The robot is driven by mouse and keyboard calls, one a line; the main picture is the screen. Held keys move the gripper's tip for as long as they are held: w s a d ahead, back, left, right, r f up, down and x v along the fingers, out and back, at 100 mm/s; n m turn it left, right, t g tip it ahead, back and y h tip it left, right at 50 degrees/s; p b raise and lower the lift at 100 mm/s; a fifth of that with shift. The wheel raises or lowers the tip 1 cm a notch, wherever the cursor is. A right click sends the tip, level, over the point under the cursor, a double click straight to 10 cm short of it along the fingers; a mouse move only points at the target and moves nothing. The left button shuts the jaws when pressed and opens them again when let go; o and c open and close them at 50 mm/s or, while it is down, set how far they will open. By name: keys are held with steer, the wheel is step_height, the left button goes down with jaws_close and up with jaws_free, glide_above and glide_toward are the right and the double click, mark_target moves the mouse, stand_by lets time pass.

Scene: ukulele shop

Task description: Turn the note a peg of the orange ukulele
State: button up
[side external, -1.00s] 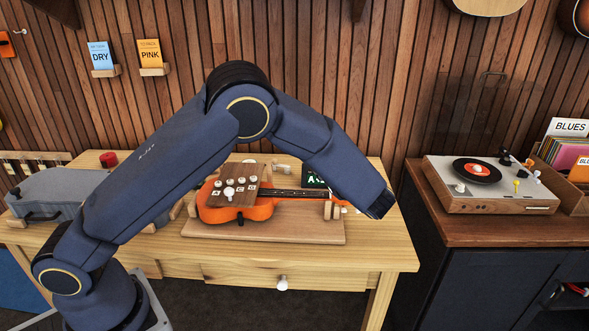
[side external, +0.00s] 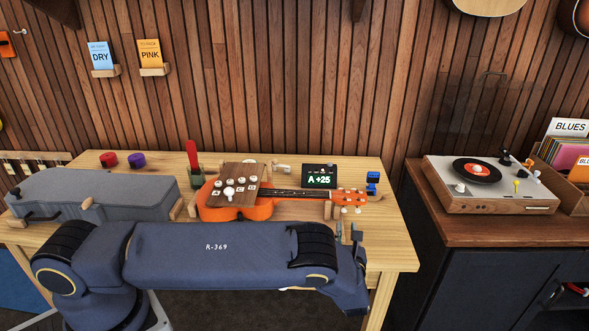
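The orange ukulele (side external: 262,211) lies on the table with its headstock (side external: 350,197) to the right. White pegs (side external: 358,209) show along the headstock's edges; I cannot tell which is the note A peg. A brown board (side external: 243,172) with several white knobs and small letters covers part of the body. A dark tuner (side external: 319,176) behind the neck reads "A +25". My gripper (side external: 348,234) is just in front of the headstock, its two fingertips apart with nothing visible between them. My arm hides its base and the table front.
A grey case (side external: 95,191) fills the table's left. A red-handled tool (side external: 192,158) in a holder, a red pot (side external: 109,159) and a purple pot (side external: 136,160) stand behind. A blue object (side external: 373,179) stands right of the tuner. A turntable (side external: 490,182) sits on the right cabinet.

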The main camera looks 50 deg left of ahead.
mark_target(344, 212)
steer(key=x, duration=0.8)
steer(key=shift+s, duration=0.1)
jaws_close()
